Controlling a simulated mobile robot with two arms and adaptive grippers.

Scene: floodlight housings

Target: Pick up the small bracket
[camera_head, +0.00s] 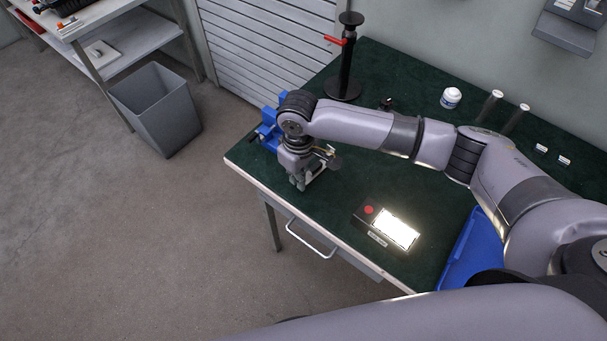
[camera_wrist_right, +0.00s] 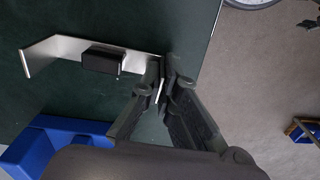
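The small bracket (camera_wrist_right: 69,47) is a thin bent metal strip with a dark block at its middle, seen in the right wrist view over the green mat. My right gripper (camera_wrist_right: 160,78) has its fingertips drawn together around the bracket's right end, with a thin bright edge showing between them. In the head view the right gripper (camera_head: 299,183) points down near the table's left corner, and the arm and wrist hide most of the bracket. Whether the bracket rests on the mat is unclear. My left gripper is out of view.
A blue vise (camera_head: 268,128) stands close behind the right gripper. A lit floodlight (camera_head: 394,229) lies to the right, near a blue tray (camera_head: 472,250). A black stand with a red lever (camera_head: 346,65) and a white jar (camera_head: 451,97) stand farther back. A grey bin (camera_head: 158,108) is on the floor.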

